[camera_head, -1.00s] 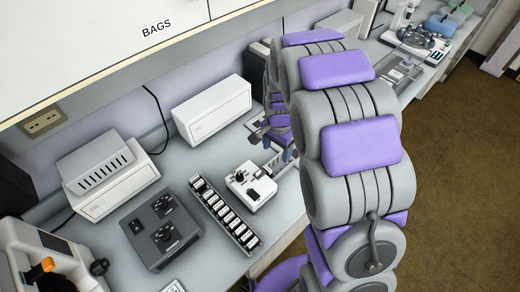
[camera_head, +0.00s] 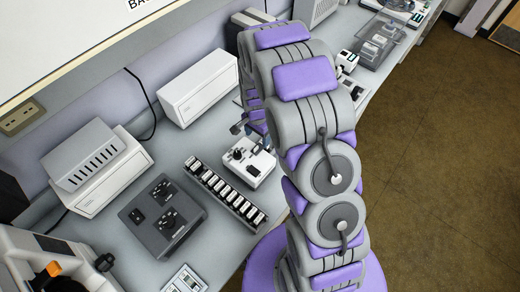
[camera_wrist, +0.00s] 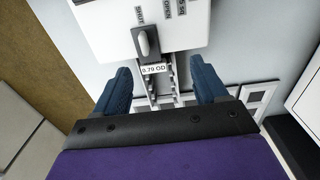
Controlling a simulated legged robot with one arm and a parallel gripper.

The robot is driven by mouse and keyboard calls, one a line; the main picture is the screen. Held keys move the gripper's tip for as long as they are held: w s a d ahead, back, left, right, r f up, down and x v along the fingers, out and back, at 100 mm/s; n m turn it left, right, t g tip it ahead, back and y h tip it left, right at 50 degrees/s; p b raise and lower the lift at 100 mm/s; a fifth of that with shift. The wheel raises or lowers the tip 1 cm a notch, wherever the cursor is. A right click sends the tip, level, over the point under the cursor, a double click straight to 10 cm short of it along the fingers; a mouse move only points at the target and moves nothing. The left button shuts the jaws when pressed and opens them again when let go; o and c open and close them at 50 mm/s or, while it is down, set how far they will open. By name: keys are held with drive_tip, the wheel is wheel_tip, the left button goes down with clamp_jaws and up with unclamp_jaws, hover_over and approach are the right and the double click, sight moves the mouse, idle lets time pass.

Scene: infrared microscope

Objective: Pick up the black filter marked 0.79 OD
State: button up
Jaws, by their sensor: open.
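In the wrist view, a small white label reading 0.79 OD (camera_wrist: 153,71) shows between my fingers, just below a grey knob. Dark and metallic slotted parts lie right below the label, and I cannot tell the filter's full outline from them. My gripper (camera_wrist: 161,77) is open, with one blue finger on each side of the label, apart from it. In the head view my gripper (camera_head: 238,127) is partly hidden by my arm, just behind the white control box, and the filter cannot be made out there.
The white control box (camera_head: 253,170) with knobs stands on the bench (camera_head: 218,231). A rack of several small white-topped pieces (camera_head: 225,195) and a dark grey control box (camera_head: 162,218) are to its left. A long white case (camera_head: 200,88) stands behind. Brown floor lies right of the bench.

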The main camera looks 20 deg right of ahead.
sight(261, 143)
drive_tip(key=shift+f, duration=0.4)
drive_tip(key=d+f, duration=0.2)
drive_tip(key=d, duration=0.1)
drive_tip(key=d+f+b, duration=0.1)
drive_tip(key=shift+w+d+f, duration=0.1)
drive_tip(key=shift+d+f, duration=0.15)
drive_tip(key=shift+d, duration=0.1)
drive_tip(key=shift+a+f, duration=0.45)
drive_tip(key=shift+f, duration=0.35)
drive_tip(key=shift+a, duration=1.15)
drive_tip(key=shift+d, duration=0.15)
drive_tip(key=shift+c, duration=1.3)
drive_tip(key=shift+d, duration=0.75)
drive_tip(key=c, duration=0.5)
drive_tip(key=shift+a, duration=0.3)
drive_tip(key=c, duration=0.5)
drive_tip(key=shift+o, duration=0.2)
drive_tip(key=shift+r, duration=0.15)
